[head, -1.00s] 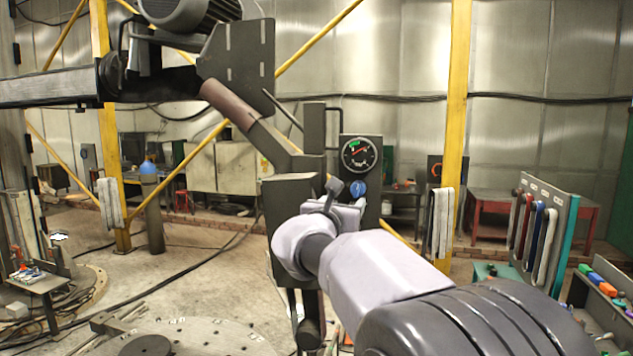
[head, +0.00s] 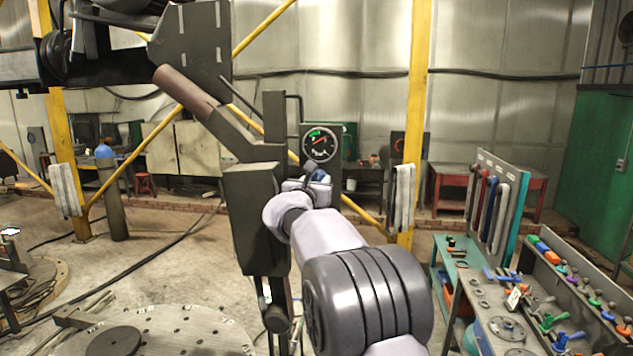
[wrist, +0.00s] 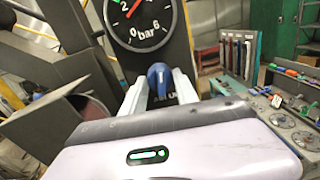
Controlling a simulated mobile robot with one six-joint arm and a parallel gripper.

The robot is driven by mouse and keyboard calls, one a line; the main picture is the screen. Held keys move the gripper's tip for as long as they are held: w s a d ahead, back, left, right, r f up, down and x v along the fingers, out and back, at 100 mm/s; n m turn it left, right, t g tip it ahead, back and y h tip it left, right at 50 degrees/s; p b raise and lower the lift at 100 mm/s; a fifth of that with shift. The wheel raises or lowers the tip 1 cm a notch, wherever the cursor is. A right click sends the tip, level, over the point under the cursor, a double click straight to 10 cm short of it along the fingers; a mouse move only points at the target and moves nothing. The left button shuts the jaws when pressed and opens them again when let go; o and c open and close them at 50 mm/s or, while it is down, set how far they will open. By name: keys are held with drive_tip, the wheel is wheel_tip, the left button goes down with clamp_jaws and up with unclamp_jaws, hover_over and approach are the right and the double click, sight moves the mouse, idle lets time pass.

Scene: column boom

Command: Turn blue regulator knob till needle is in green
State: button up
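The black round gauge (head: 320,142) has a white scale, a red needle and a green band at its upper left in the head view. In that view the needle slants to the upper right, apart from the green band. My gripper (wrist: 161,88) is open, with one pale finger on each side of the knob. I cannot tell whether the fingers touch it.
The dark boom column (head: 255,215) stands just left of my arm. A yellow post (head: 418,120) and pale hanging straps (head: 403,195) are right of the gauge. A bench with coloured handles (head: 530,300) fills the lower right.

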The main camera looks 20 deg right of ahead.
clamp_jaws()
drive_tip(key=shift+f+m+b, duration=0.1)
drive_tip(key=shift+m+b, duration=0.2)
drive_tip(key=shift+b, duration=0.05)
drive_tip(key=shift+s+d+m+y+b, duration=0.1)
drive_tip(key=shift+m+y+b, duration=0.15)
drive_tip(key=shift+m+b, duration=3.35)
drive_tip(key=shift+m+y+b, duration=0.25)
drive_tip(key=shift+m+b, duration=2)
drive_tip(key=shift+m, duration=2.55)
